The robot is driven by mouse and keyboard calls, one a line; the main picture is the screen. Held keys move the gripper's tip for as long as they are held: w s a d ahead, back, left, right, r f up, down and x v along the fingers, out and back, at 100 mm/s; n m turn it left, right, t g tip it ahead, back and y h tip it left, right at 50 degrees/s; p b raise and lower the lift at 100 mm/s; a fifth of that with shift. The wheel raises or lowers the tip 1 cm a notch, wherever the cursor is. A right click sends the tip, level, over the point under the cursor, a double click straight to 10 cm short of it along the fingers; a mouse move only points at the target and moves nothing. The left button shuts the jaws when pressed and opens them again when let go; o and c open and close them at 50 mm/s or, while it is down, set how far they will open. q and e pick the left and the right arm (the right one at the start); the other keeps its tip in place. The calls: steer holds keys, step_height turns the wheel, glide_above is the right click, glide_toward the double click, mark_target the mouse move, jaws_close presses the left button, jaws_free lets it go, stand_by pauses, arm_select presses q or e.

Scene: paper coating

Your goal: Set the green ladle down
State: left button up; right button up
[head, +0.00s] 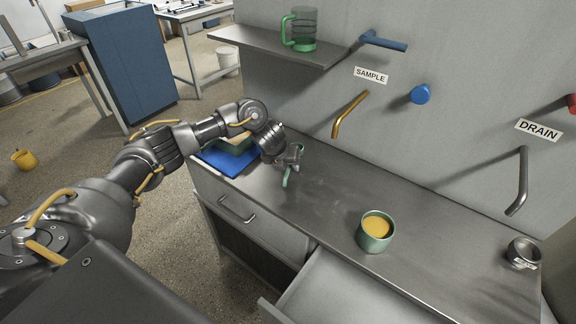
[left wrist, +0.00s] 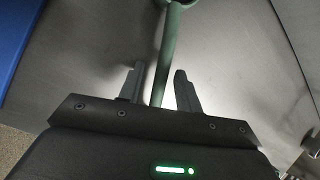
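The green ladle (head: 286,179) is at the left part of the steel counter (head: 330,205), near the blue mat. My left gripper (head: 291,161) is low over the counter at the ladle and hides part of it. In the left wrist view the ladle's green handle (left wrist: 168,45) runs between the two fingers of my left gripper (left wrist: 159,70), with a gap on each side. The fingers are apart, so the gripper is open around the handle. The ladle's bowl is cut off at the top of that view. My right gripper is not in view.
A green cup (head: 373,238) of yellow liquid stands on the counter, with a metal ring-like piece (head: 523,253) at far right. A blue mat (head: 229,160) lies at the left end. An open drawer (head: 345,293) juts out in front. The middle counter is clear.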

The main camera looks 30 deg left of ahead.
arm_select(q)
steer(key=shift+r, duration=0.1)
steer(key=shift+r, duration=0.25)
steer(key=shift+s+r, duration=0.15)
steer(key=shift+r, duration=0.1)
steer(key=p+v, duration=0.1)
steer(key=v, duration=1)
steer(key=shift+s+a, duration=0.1)
